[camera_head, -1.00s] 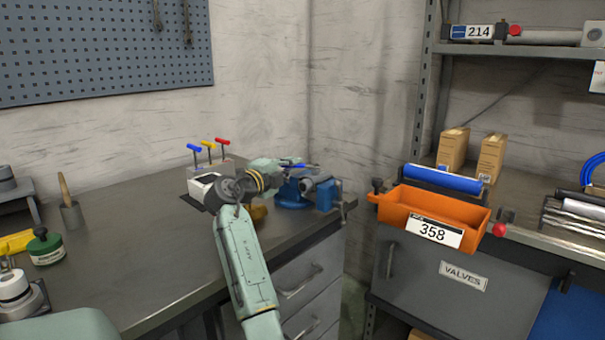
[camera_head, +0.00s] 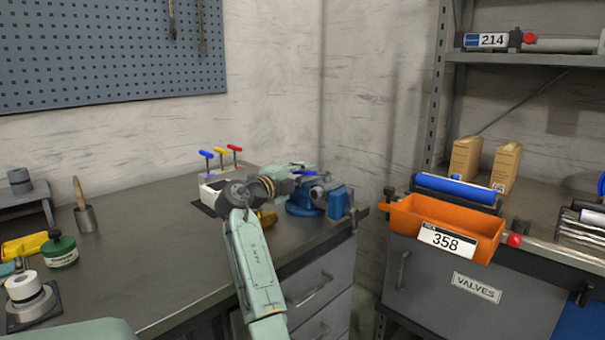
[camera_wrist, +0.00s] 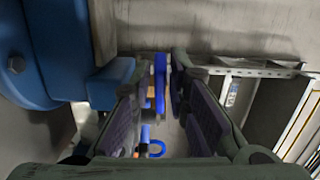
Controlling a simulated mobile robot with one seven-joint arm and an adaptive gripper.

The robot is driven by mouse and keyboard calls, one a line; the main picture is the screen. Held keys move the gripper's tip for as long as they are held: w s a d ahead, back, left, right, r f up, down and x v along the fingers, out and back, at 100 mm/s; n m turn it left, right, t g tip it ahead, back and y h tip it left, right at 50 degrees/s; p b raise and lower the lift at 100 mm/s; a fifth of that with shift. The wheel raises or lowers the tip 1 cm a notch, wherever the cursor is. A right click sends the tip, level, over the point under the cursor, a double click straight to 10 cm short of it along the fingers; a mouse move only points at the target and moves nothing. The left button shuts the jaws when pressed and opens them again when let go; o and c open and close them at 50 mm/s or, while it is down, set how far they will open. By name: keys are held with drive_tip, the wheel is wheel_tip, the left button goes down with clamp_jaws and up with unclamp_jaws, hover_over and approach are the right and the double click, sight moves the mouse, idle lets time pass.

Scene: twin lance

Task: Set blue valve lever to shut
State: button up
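A blue lever (camera_wrist: 160,85) stands between the two fingers of my gripper (camera_wrist: 161,75) in the wrist view, with narrow gaps visible beside it. My gripper is open around it; contact with either finger cannot be made out. In the head view a small blue strip (camera_head: 305,174), seemingly this lever, shows at the end of my gripper (camera_head: 308,170), above the blue bench vise (camera_head: 304,203). The valve body under the lever is mostly hidden by my arm and gripper.
The vise also fills the upper left of the wrist view (camera_wrist: 60,45). T-handled tools (camera_head: 207,154) stand behind my wrist. An orange bin (camera_head: 400,219) marked 358 sits on the cabinet at right.

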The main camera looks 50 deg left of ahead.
drive_tip(key=shift+s, duration=0.1)
drive_tip(key=v, duration=0.7)
drive_tip(key=shift+s+d, duration=0.1)
drive_tip(key=shift+s, duration=0.05)
